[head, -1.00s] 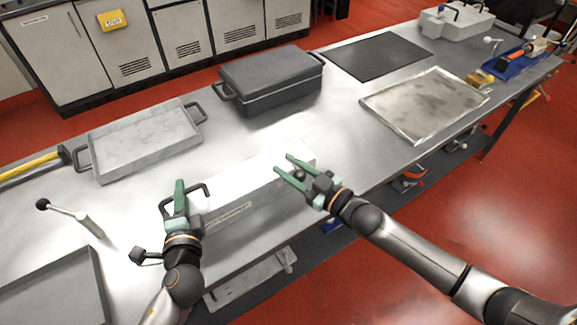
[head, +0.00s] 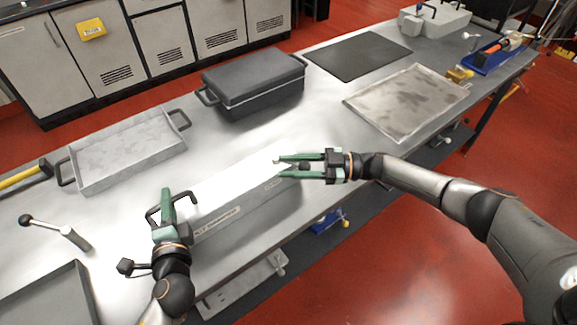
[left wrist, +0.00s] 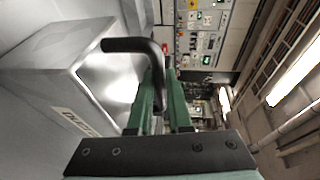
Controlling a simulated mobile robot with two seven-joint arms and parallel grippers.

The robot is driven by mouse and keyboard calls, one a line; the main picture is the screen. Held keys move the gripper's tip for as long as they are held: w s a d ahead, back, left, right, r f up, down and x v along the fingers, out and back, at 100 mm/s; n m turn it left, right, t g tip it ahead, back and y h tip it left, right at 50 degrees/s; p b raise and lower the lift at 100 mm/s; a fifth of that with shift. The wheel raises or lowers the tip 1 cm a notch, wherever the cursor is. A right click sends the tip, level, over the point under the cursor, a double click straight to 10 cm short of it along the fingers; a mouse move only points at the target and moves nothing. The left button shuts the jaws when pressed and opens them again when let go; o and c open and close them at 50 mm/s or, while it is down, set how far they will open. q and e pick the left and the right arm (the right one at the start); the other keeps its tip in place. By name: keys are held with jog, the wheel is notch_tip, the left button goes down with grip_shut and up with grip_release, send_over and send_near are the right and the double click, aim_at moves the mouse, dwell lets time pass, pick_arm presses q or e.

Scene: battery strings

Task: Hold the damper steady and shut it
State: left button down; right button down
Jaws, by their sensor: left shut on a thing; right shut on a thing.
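The damper is a long pale grey box (head: 238,203) with a printed label, standing near the front edge of the metal bench. A black bent handle (head: 153,214) sticks out at its left end; the handle also shows in the left wrist view (left wrist: 128,45). My left gripper (head: 168,202) is shut on this handle, which passes between its green fingers in the left wrist view. The fingers and glare partly hide what the knob joins to.
A grey tray (head: 130,152), a dark lidded case (head: 253,85), a black mat (head: 357,55) and a stained metal tray (head: 412,100) lie behind and to the right. A small lever (head: 60,232) and another tray (head: 42,300) are at the left.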

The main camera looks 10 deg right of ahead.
jog(key=shift+s+d+f+g, duration=0.1)
jog(key=shift+d+f+g, duration=0.1)
jog(key=shift+f+g, duration=0.3)
jog(key=c, duration=0.6)
grip_release()
jog(key=shift+c, duration=0.2)
jog(key=shift+o, duration=0.7)
jog(key=shift+r+n, duration=0.1)
jog(key=shift+n, duration=0.2)
jog(key=s+d, duration=0.2)
jog(key=d, duration=0.9)
jog(key=shift+s+d+r, duration=0.15)
jog(key=shift+d, duration=0.25)
jog(key=shift+c, duration=0.3)
